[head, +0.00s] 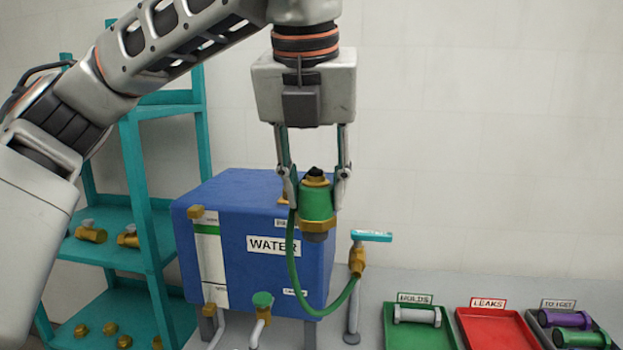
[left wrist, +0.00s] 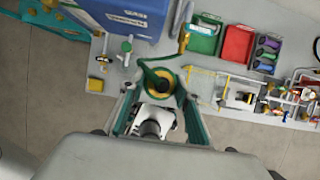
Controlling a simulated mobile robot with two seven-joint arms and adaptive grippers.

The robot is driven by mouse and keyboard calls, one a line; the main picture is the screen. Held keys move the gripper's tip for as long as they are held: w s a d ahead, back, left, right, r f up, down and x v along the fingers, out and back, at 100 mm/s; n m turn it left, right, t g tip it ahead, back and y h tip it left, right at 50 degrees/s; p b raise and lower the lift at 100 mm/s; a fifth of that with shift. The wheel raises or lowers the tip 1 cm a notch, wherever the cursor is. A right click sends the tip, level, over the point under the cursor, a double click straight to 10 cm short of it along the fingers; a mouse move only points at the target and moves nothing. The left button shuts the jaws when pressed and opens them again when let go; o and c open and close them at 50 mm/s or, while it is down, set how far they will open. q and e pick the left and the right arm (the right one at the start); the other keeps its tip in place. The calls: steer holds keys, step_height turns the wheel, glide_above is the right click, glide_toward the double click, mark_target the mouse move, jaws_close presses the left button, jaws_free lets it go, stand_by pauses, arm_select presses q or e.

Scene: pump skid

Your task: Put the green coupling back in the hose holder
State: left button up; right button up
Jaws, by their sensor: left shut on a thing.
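The green coupling (head: 318,203), with brass rings and a dark lower end, is held upright in the air between the fingers of my left gripper (head: 316,190). It hangs in front of the upper right part of the blue water tank. A green hose (head: 292,262) loops below it and up to the brass tap with a teal handle (head: 371,236). In the left wrist view the coupling's brass ring (left wrist: 161,80) shows between the fingers, with the hose beside it. I cannot make out the hose holder for certain. My right gripper is not in view.
The blue tank (head: 262,222) labelled WATER stands on the bench. A teal shelf (head: 137,190) with brass fittings is at the left. Green (head: 412,339), red (head: 482,335) and black trays stand at the right. The air right of the gripper is clear.

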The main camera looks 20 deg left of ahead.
arm_select(q)
steer(key=s+d+f+m+b, duration=0.1)
steer(key=f+b, duration=0.4)
steer(key=f, duration=0.6)
steer(key=s+d+f+m+h+b, duration=0.1)
steer(key=d+f+b, duration=0.2)
steer(key=f, duration=0.7)
steer(key=s+d+f+m+b, duration=0.1)
steer(key=d+f+b, duration=0.1)
steer(key=f+b, duration=0.5)
step_height(320, 180, down, 5)
steer(key=shift+d+r, duration=0.2)
steer(key=shift+d, duration=0.2)
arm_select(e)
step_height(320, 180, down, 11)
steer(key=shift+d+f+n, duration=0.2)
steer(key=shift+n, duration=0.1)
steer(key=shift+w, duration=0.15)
